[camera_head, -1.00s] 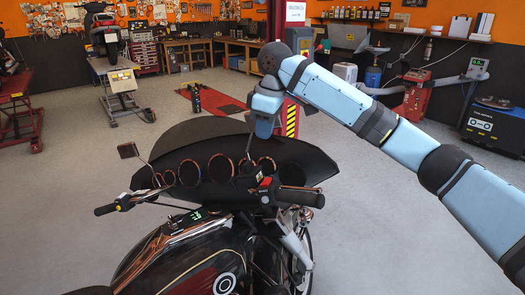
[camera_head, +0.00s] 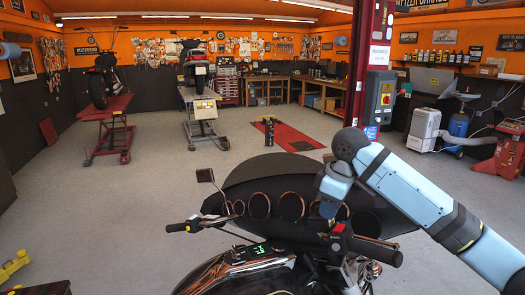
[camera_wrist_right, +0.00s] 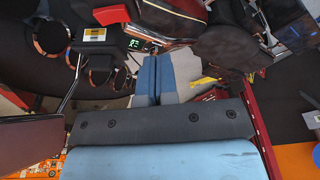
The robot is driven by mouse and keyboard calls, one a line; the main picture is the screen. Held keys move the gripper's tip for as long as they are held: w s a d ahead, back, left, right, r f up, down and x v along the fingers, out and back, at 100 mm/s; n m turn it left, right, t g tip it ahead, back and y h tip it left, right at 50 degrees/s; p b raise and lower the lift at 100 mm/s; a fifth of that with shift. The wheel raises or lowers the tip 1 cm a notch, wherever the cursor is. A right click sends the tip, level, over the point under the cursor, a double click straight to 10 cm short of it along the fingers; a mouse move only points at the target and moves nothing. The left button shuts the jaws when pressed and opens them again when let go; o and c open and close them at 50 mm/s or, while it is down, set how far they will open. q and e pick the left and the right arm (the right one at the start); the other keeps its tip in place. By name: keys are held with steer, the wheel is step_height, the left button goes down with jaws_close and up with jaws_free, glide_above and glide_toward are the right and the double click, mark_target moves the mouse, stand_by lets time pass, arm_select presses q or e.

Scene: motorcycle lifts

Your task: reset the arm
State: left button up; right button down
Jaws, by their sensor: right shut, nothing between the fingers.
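My right arm comes in from the right in the head view. Its gripper (camera_head: 328,208) points down over the dark fairing and gauges of a motorcycle (camera_head: 245,268). In the right wrist view the two blue fingers (camera_wrist_right: 156,78) lie together, shut with nothing between them. That view also shows the motorcycle's green-digit display (camera_wrist_right: 134,43) and round gauges (camera_wrist_right: 50,36) beyond the fingers. I cannot tell how far the fingertips are from the motorcycle. My left gripper is not in view.
Other motorcycles stand on lifts (camera_head: 108,130) at the back left.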

steer(key=s+a+f+m+t+y, duration=0.1)
steer(key=s+a+f, duration=0.1)
steer(key=s+f, duration=0.7)
steer(key=s+a+f+m+y, duration=0.1)
steer(key=s+a+f, duration=0.1)
steer(key=s+f, duration=0.7)
steer(key=s+d+f+m+t+h, duration=0.1)
steer(key=s+d+f+m+h, duration=0.1)
steer(key=s+d+f+m, duration=0.65)
steer(key=s+d+f+n+t+h, duration=0.15)
steer(key=s+d, duration=0.35)
steer(key=s, duration=0.8)
steer(key=w+a+f+t+y, duration=0.1)
steer(key=w+a+f+t, duration=0.2)
steer(key=f, duration=0.3)
steer(key=w+a+f+t+y, duration=0.1)
steer(key=w+a+f+t, duration=0.2)
steer(key=f, duration=0.3)
steer(key=shift+a+f+n+y, duration=0.2)
steer(key=shift+a+n+y, duration=0.05)
steer(key=shift+n+y, duration=0.1)
steer(key=shift+t, duration=0.25)
